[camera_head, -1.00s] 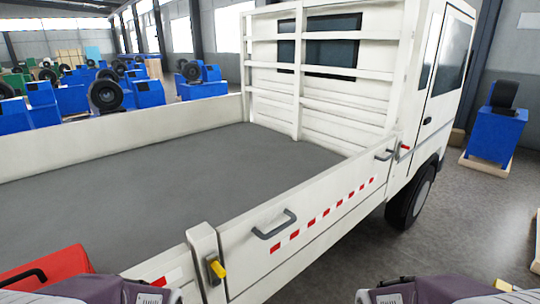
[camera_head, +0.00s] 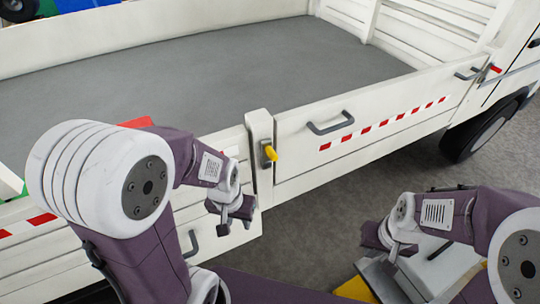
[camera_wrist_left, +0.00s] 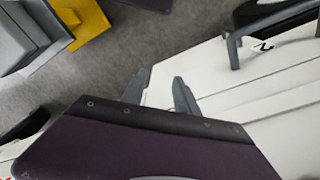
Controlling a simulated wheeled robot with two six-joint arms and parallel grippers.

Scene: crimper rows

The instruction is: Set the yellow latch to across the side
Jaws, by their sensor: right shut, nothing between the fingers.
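The yellow latch (camera_head: 271,154) is a short lever on a dark metal plate. The plate sits on the white post between two side panels of the truck bed. The lever sticks out and slants slightly down to the right; its exact angle is hard to tell. My left gripper (camera_head: 237,215) is below and left of the latch, apart from it, in front of the left panel. In the left wrist view its two fingers (camera_wrist_left: 160,92) stand apart with nothing between them. My right gripper (camera_head: 384,247) is shut and empty, low on the right, away from the truck side.
The right side panel (camera_head: 375,110) has a grey handle (camera_head: 330,123) and red-white striping. The left panel has a grey handle (camera_head: 192,243) near my left arm. Grey floor (camera_head: 310,215) lies open between my arms.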

